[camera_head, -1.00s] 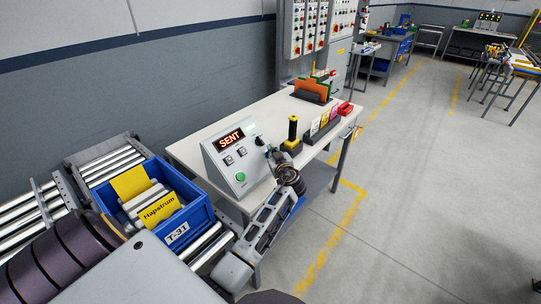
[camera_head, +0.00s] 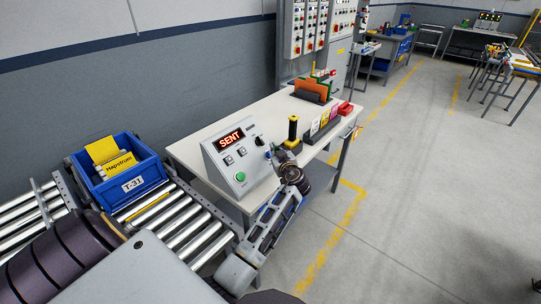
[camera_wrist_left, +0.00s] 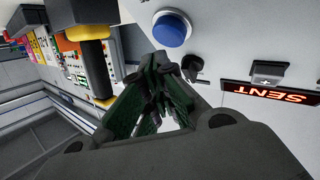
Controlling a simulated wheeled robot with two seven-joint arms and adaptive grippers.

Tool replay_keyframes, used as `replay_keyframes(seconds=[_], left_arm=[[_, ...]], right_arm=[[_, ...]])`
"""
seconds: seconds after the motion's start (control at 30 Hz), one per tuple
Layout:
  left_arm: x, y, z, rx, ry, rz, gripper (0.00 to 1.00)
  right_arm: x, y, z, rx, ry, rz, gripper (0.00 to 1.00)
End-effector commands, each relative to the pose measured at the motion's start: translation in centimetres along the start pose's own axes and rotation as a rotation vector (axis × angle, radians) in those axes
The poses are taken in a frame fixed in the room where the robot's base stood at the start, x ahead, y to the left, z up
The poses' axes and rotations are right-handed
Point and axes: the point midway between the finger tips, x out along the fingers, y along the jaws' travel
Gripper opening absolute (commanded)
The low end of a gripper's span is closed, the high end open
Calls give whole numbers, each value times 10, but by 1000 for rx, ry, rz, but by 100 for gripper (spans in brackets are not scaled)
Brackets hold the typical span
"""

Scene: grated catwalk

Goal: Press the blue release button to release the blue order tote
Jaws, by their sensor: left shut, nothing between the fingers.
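The blue release button (camera_wrist_left: 172,28) is a round blue cap in a pale collar on the sloped face of the grey control box (camera_head: 222,172). My left gripper (camera_wrist_left: 165,68) is shut and empty, its fingertips close to the button but apart from it in the wrist view. In the head view my left gripper (camera_head: 273,157) is at the right end of the box and largely covers the button. The box's display (camera_head: 230,139) reads SENT in red. The blue order tote (camera_head: 133,186), labelled T-31, sits on the roller conveyor at left with yellow-labelled goods inside. My right gripper is out of view.
A green button (camera_head: 240,177) and small switches are on the box. A black dial (camera_wrist_left: 192,64) is beside the fingertips. A yellow-topped post (camera_head: 292,130) stands close right of the gripper on the white table (camera_head: 262,113). Bare rollers (camera_head: 190,228) lie between tote and table.

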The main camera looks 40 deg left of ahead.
Motion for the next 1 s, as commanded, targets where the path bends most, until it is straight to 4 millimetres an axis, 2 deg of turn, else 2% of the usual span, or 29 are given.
replay_keyframes(seconds=[0.7,1.0], left_arm=[[-30,22,-22,-1,0,0,0],[-32,23,-24,0,0,0,0]], right_arm=[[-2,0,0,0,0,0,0],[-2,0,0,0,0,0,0]])
